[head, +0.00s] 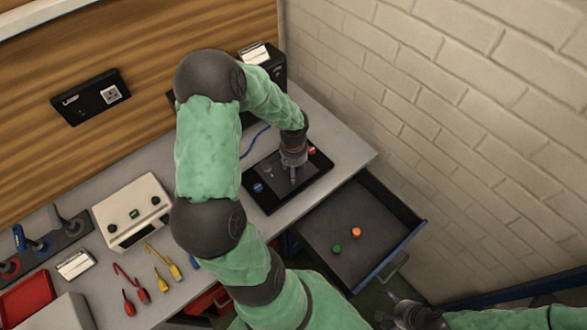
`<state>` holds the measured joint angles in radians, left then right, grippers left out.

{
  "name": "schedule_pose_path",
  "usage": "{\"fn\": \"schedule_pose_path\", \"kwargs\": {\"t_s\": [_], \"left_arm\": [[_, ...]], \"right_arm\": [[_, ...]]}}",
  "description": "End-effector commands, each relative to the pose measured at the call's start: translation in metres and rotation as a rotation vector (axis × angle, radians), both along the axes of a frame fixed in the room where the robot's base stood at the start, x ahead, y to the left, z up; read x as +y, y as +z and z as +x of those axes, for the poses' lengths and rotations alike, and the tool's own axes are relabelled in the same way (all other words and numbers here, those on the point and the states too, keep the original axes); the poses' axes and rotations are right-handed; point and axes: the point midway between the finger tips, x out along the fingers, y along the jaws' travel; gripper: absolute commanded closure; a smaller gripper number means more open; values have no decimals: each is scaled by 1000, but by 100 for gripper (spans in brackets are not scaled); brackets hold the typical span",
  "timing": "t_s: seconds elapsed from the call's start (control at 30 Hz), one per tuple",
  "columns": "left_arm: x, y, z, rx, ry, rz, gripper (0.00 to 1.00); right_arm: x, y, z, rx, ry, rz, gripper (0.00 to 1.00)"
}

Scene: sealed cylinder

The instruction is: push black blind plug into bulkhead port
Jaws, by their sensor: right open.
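A black panel or tray (263,199) lies on the bench near its right end, with a blue round part (258,188) and a red one (311,150) on it. My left gripper (293,180) points down over the middle of this panel. Its fingers look close together, but the view is too small to tell whether they hold anything. I cannot make out the black blind plug or the bulkhead port; the gripper may hide them. My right gripper (384,306) is at the bottom, right of centre, open, away from the panel and in front of the drawer.
An open drawer (330,215) below the bench holds a green part (337,249) and an orange part (356,232). A cream box (133,208), red and yellow tools and a red tray (27,300) are at left. A brick wall (480,130) bounds the right.

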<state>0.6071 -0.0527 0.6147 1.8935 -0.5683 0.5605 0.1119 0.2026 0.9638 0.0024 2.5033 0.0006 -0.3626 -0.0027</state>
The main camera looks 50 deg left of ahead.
Motion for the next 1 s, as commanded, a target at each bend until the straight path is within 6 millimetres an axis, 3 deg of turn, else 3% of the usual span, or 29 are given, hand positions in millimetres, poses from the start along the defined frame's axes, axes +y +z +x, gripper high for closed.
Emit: {"fn": "schedule_pose_path", "kwargs": {"t_s": [0.27, 0.7, 1.0], "left_arm": [[1, 7, 1, -2, 0, 1, 44], [0, 85, 2, -5, 0, 2, 44], [0, 117, 1, -1, 0, 0, 44]], "right_arm": [[0, 0, 0, 0, 0, 0, 0], [0, 0, 0, 0, 0, 0, 0], [0, 0, 0, 0, 0, 0, 0]]}}
